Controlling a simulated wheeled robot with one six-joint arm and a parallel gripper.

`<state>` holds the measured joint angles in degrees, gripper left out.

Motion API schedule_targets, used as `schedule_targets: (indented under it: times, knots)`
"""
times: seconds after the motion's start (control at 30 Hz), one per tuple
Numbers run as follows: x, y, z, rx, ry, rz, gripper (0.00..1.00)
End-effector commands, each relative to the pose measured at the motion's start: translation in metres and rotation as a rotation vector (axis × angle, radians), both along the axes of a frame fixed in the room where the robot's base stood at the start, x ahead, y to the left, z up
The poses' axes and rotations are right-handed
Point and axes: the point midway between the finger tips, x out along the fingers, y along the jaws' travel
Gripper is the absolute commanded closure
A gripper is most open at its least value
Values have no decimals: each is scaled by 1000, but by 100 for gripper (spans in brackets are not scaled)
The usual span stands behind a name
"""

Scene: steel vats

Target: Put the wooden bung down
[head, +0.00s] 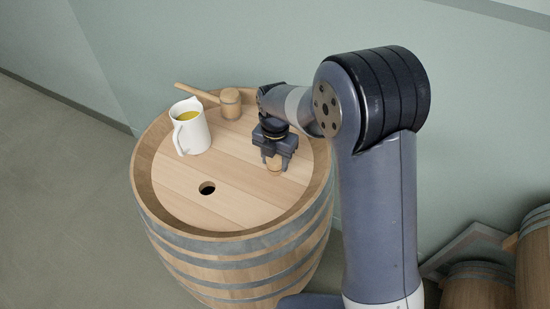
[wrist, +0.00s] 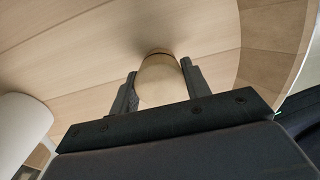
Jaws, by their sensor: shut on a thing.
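The wooden bung (head: 274,164) is a small pale wooden piece between the fingers of my gripper (head: 276,160), over the right part of the barrel head. In the wrist view the bung (wrist: 160,80) sits between the two dark fingers of my gripper (wrist: 160,90), which is shut on it. The bung's far end is close to the planks, with a dark shadow at its edge; I cannot tell if it touches them. The barrel (head: 237,213) stands upright, with a dark round bung hole (head: 207,188) in its head, left of and nearer than the bung.
A white jug (head: 190,132) with yellow liquid stands on the left of the barrel head; its side also shows in the wrist view (wrist: 20,130). A wooden mallet (head: 230,103) lies at the back. Other barrels (head: 478,287) lie at the lower right. The front planks are clear.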

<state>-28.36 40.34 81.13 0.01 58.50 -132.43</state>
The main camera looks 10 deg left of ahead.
Motion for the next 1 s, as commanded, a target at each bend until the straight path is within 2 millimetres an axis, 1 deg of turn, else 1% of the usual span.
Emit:
schedule_targets:
  times: [0.17,0.2,0.47,0.67,0.77,0.87,0.97,1.0]
  knots:
    - [0,0,-4,0,0,0,82]
    - [0,0,-4,0,0,0,54]
    - [0,0,-3,0,0,0,33]
    - [0,0,-3,0,0,0,33]
    - [0,0,1,0,0,0,33]
    - [1,0,10,1,-3,0,33]
    - [1,1,29,2,-5,0,33]
    - [1,1,38,2,-5,0,33]
